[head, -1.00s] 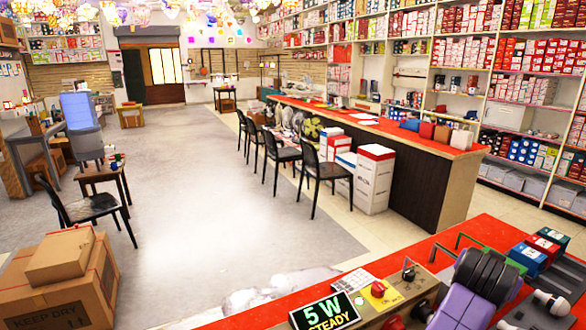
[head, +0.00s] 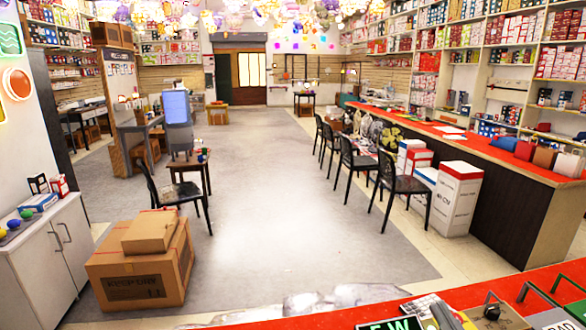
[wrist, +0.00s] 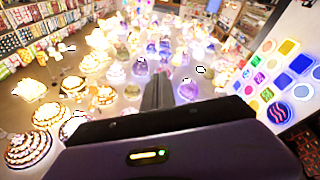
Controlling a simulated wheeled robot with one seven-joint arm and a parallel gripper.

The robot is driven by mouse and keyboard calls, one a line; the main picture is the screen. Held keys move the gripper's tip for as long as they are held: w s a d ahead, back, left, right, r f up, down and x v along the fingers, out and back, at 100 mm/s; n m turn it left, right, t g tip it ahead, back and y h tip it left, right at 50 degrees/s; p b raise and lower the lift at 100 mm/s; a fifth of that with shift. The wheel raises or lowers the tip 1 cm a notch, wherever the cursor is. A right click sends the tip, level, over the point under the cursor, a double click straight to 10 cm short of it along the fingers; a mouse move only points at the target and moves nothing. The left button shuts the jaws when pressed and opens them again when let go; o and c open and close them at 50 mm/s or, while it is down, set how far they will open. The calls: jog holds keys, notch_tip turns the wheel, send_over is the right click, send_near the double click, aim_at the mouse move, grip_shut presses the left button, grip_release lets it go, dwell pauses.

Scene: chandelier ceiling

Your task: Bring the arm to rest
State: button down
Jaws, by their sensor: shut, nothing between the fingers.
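My gripper (wrist: 158,92) shows in the wrist view, its dark fingers together with nothing between them. Its dark purple body with a small lit indicator fills the bottom of that view. It points toward many glowing hanging lamps (wrist: 88,88), and no lamp visibly touches the fingers. In the head view now, my gripper and arm are out of the picture.
A red-topped counter (head: 560,283) with a control box and sign crosses the bottom right. Cardboard boxes (head: 130,280) stand at lower left near a white cabinet (head: 35,265). Black chairs (head: 400,190) line the long counter (head: 500,205). The middle floor (head: 270,200) is clear.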

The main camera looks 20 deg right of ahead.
jog(key=s+a+f+m+g+y, duration=0.1)
jog(key=s+a+f+g+y, duration=0.1)
jog(key=s+a+f, duration=0.5)
jog(key=s+a+f+m+g+y, duration=0.1)
jog(key=s+a+f, duration=0.6)
jog(key=s, duration=0.7)
jog(key=a+g+y, duration=0.1)
jog(key=a+g, duration=0.1)
jog(key=shift+a+f+g, duration=0.15)
jog(key=shift+f+g, duration=0.15)
jog(key=shift+g, duration=0.1)
